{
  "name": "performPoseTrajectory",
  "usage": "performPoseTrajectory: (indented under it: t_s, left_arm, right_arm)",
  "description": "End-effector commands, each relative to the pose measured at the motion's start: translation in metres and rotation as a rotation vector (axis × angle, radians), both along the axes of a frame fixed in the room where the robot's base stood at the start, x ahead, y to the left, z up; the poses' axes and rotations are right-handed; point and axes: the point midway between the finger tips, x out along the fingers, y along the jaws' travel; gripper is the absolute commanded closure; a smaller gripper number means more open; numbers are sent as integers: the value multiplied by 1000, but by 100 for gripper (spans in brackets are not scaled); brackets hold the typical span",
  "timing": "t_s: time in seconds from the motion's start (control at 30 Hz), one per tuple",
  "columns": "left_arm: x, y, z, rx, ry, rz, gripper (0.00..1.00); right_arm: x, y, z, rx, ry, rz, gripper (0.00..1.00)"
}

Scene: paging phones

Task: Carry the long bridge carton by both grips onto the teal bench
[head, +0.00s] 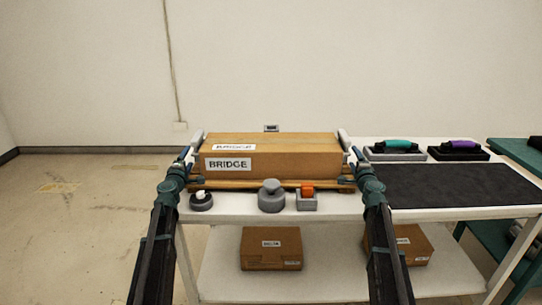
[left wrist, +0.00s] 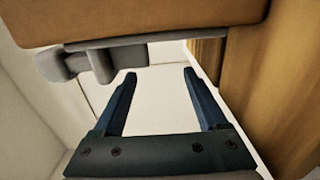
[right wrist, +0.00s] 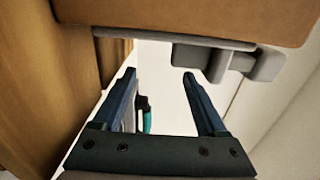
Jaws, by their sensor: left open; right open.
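The long brown bridge carton (head: 275,155), labelled BRIDGE, lies level on a wooden support (head: 265,184) on the white table. A grey grip sticks out at its left end (head: 197,142) and another at its right end (head: 345,142). My left gripper (head: 188,160) is open beside the left end; in the left wrist view the grey grip (left wrist: 103,62) lies beyond its fingertips, not between them. My right gripper (head: 355,160) is open beside the right end; in the right wrist view that grip (right wrist: 217,62) also lies outside the fingers. The teal bench (head: 517,154) shows at the far right.
In front of the carton stand a round grey pot (head: 271,197), a small dish (head: 201,202) and an orange-topped block (head: 307,195). Smaller cartons (head: 271,249) lie on the lower shelf.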

Motion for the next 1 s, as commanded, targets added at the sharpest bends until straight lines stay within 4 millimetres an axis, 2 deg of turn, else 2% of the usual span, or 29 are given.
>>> performPoseTrajectory:
  t_s: [0.03,0.13,0.23,0.63,1.0]
  left_arm:
    - [14,0,0,0,0,0,25]
    - [25,-1,0,0,0,0,25]
    - [19,-12,0,0,0,0,25]
    - [19,-16,0,0,0,0,25]
    - [19,-37,0,3,0,-10,25]
  right_arm:
    - [14,0,0,0,0,0,25]
    - [25,1,0,0,0,1,25]
    - [19,12,0,0,0,1,25]
    - [19,16,0,0,0,0,25]
    - [19,38,0,-3,0,11,25]
